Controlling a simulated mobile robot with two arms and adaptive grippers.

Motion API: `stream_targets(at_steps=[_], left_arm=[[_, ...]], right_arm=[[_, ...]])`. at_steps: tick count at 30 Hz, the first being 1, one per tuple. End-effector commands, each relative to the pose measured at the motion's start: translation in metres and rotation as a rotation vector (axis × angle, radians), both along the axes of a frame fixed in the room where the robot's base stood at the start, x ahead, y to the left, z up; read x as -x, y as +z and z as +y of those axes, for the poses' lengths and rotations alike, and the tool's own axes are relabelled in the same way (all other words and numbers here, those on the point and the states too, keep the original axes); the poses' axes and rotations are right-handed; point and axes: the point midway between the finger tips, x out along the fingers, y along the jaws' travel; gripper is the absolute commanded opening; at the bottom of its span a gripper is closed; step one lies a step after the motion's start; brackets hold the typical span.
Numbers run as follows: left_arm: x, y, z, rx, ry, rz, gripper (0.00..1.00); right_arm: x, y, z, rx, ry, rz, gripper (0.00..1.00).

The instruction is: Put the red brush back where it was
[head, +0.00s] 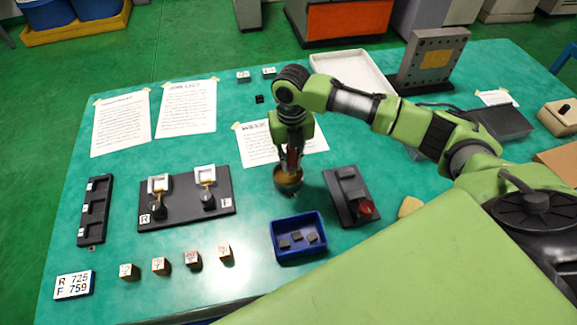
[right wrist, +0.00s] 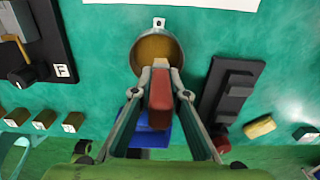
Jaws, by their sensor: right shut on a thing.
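My right gripper (head: 292,160) is shut on the red brush, pointing down over a round metal pot (head: 289,187) with amber-brown contents. In the right wrist view, the red brush (right wrist: 160,95) sits between the two fingers of the gripper (right wrist: 161,92). Its pale tip overlaps the near rim of the pot (right wrist: 157,47); I cannot tell whether the tip is inside the pot or above it. In the head view the fingers mostly hide the brush. My left gripper is not in view.
A blue tray (head: 299,249) with several dark pieces stands just in front of the pot. A dark block with a red knob (head: 365,208) lies to its right. A black fixture plate (head: 185,213) lies to the left. Several small cubes (head: 160,266) stand along the front.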

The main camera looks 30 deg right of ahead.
Motion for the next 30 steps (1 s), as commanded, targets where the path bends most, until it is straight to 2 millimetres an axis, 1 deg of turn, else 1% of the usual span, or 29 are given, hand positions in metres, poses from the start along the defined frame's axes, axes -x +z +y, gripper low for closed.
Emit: stream_targets(at_steps=[5,12,17,18,20,30], left_arm=[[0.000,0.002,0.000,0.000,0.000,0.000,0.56],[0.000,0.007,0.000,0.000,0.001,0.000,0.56],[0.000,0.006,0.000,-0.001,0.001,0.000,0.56],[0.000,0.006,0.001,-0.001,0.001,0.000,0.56],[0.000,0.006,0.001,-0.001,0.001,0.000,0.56],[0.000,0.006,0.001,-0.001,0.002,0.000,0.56]], right_arm=[[-0.005,-0.009,0.005,0.001,0.000,0.001,0.00],[-0.006,-0.039,0.005,0.001,0.001,0.001,0.00],[-0.006,-0.041,0.004,0.001,0.001,-0.001,0.00],[-0.006,-0.041,0.004,0.001,0.001,0.000,0.17],[-0.006,-0.041,0.004,0.001,0.001,0.000,0.31],[-0.006,-0.040,0.004,0.001,0.000,-0.001,0.31]])
